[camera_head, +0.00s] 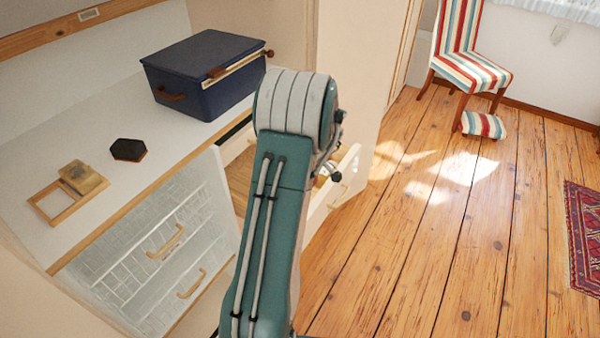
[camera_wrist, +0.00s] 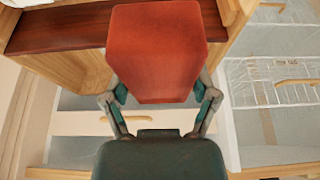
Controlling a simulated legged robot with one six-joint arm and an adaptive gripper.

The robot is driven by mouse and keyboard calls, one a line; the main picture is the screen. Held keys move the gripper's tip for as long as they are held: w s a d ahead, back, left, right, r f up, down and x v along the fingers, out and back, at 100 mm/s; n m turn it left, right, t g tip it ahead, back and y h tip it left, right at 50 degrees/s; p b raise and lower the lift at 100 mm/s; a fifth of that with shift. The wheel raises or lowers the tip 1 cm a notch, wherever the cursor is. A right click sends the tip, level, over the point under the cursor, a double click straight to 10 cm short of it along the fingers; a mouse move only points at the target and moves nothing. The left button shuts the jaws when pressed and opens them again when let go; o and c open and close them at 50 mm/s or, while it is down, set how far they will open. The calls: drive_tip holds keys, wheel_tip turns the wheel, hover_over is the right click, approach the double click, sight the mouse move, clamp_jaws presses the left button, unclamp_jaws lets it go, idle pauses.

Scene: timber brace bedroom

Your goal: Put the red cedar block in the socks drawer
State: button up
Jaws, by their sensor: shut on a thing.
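The red cedar block (camera_wrist: 158,45) is held between the two fingers of my gripper (camera_wrist: 160,92) in the wrist view. I cannot read which drawer is the socks drawer.
A navy box (camera_head: 200,85), a dark hexagonal piece (camera_head: 128,150) and a small wooden frame (camera_head: 50,208) are on the white dresser top (camera_head: 75,140).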

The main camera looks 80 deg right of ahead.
drive_tip(key=shift+f, duration=5.65)
drive_tip(key=shift+f, duration=1.2)
drive_tip(key=o, duration=1)
drive_tip(key=shift+o, duration=0.2)
